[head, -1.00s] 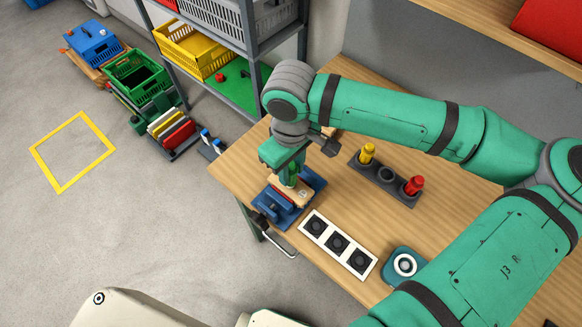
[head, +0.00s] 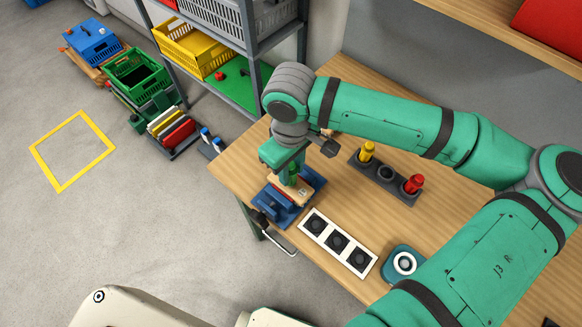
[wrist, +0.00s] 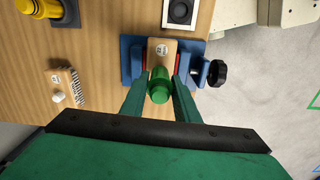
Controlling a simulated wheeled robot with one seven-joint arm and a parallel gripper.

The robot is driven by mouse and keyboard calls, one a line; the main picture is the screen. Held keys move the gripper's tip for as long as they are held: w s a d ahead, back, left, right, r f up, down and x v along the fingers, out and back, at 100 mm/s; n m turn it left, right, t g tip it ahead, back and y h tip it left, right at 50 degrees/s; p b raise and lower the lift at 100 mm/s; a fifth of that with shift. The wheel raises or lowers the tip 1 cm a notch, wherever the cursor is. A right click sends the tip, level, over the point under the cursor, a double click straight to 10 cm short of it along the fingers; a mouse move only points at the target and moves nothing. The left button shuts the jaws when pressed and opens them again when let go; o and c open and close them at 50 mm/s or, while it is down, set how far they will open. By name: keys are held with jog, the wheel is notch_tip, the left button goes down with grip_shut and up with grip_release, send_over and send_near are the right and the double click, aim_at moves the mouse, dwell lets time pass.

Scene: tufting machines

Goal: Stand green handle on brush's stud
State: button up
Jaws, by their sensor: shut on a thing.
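The green handle (wrist: 160,86) is held between my gripper's (wrist: 159,93) two fingers, its round end facing the wrist camera. It also shows partly in the head view (head: 291,175), under my wrist. Below it, a wooden brush block (wrist: 162,48) with a round white label is clamped in a blue vise (wrist: 194,48) with red jaw faces. The handle stands over the near part of the block. The stud is hidden behind the handle, so I cannot tell whether they touch or are joined. In the head view the vise (head: 272,209) sits at the table's left corner.
A dark rack (head: 399,193) holds yellow (head: 367,152) and red (head: 414,184) handles with an empty socket between. A white panel (head: 325,244) and a blue button box (head: 404,262) lie nearby. A small bristled piece (wrist: 70,84) lies on the table. The vise's black knob (wrist: 216,73) sticks out.

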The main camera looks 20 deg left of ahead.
jog(key=o, duration=1.5)
jog(key=shift+c, duration=0.2)
jog(key=shift+r, duration=0.1)
jog(key=shift+r, duration=3.4)
